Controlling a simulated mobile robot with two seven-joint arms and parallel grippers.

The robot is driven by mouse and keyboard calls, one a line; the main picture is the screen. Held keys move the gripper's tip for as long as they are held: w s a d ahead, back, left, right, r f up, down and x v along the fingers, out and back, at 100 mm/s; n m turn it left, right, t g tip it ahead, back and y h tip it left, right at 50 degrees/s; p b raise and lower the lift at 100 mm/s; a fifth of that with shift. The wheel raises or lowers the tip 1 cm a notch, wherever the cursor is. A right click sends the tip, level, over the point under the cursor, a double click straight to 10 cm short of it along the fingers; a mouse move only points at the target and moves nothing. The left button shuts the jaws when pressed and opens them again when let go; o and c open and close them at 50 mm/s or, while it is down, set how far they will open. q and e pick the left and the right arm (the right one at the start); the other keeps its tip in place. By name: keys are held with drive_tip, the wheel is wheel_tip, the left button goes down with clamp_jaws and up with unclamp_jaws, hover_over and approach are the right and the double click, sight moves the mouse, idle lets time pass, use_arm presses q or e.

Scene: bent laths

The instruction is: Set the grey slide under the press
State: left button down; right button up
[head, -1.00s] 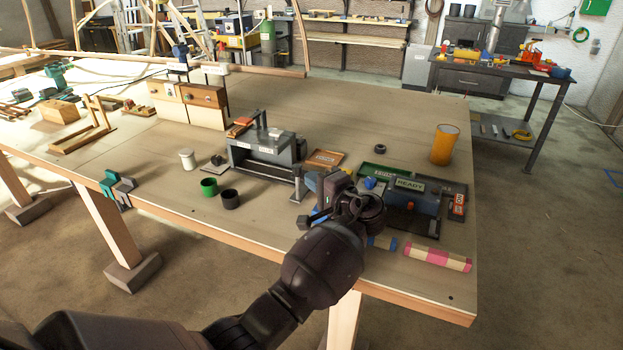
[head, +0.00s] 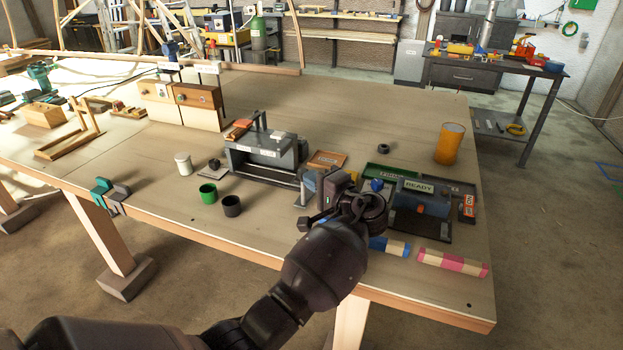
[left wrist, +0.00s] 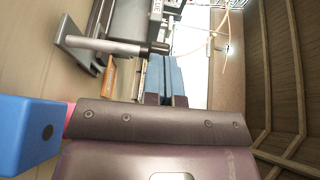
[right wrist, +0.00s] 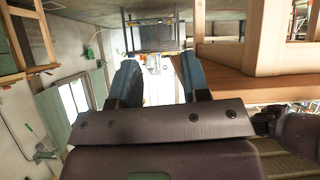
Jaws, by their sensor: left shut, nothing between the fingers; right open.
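A grey press-like machine (head: 265,158) with white labels and an open slot below stands mid-table. It also shows at the top of the left wrist view (left wrist: 128,22). A grey metal post on a plate (head: 302,192) stands at its right front corner; in the left wrist view the post (left wrist: 110,45) lies sideways. I cannot tell which grey part is the slide. My left gripper (head: 309,180) is shut and empty, just right of the post; its wrist hides the table behind it. Its blue fingers show in the left wrist view (left wrist: 166,80). My right gripper (right wrist: 160,78) is open and empty, off the table.
A tray with a READY sign (head: 418,187), an orange cylinder (head: 449,144) and a pink-striped bar (head: 452,262) are at right. The table's back middle is clear.

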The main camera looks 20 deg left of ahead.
drive_tip(key=shift+d, duration=0.1)
use_arm(q)
drive_tip(key=a+p, duration=0.2)
drive_tip(key=a, duration=1.5)
drive_tip(key=shift+w, duration=0.25)
use_arm(e)
drive_tip(key=shift+w+r, duration=0.1)
drive_tip(key=shift+r, duration=1.05)
use_arm(q)
drive_tip(key=shift+r, duration=0.1)
use_arm(e)
drive_tip(key=shift+d, duration=0.1)
